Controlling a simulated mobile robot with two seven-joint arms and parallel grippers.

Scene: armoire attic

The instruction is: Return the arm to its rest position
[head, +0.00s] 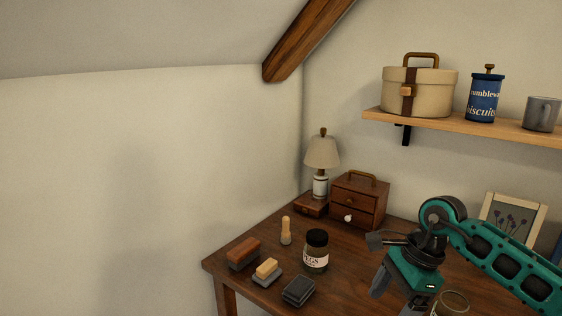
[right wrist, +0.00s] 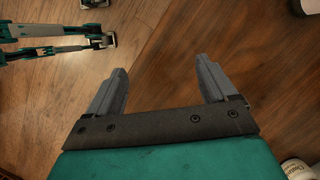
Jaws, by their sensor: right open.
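My right arm, teal and black, comes into the head view from the right edge, over the right part of the wooden desk. Its gripper (head: 398,294) hangs fingers down above the desktop, with its tips near the bottom edge of the picture. In the right wrist view the two grey fingers (right wrist: 160,82) are spread wide apart with nothing between them. Beneath them are the brown desk surface and the floorboards. My left gripper is not in the head view.
The desk (head: 340,294) holds a dark-lidded jar (head: 316,250), brushes, a black block (head: 298,291), a lamp (head: 321,160), a small drawer box (head: 358,203) and a picture frame (head: 512,218). An open glass jar (head: 450,304) stands close to the right gripper. A shelf (head: 470,126) hangs above.

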